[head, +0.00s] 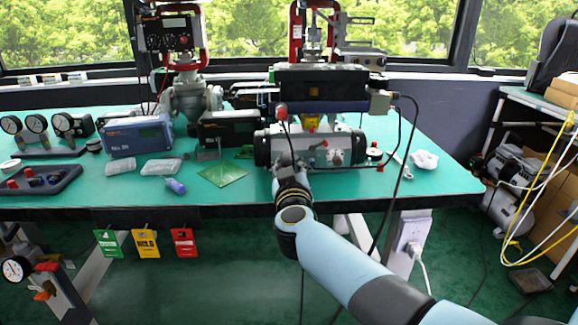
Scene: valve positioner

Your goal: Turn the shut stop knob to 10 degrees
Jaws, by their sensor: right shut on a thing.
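The valve positioner assembly stands at the back of the green-topped bench, with a grey cylindrical actuator body (318,146) lying across its front. My right gripper (286,165) reaches up from the lower right and meets the front left of this body. Its fingers are small and partly hidden by my own wrist. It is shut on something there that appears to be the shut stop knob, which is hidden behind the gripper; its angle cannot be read. A small red part and a round metal fitting (336,157) show on the body to the right. My left gripper is not in view.
A black cable (409,140) hangs from the assembly, right of my gripper. A green square sheet (222,174), a blue box (138,136) and pressure gauges (36,123) are on the left. Coloured tags (146,244) hang at the front edge.

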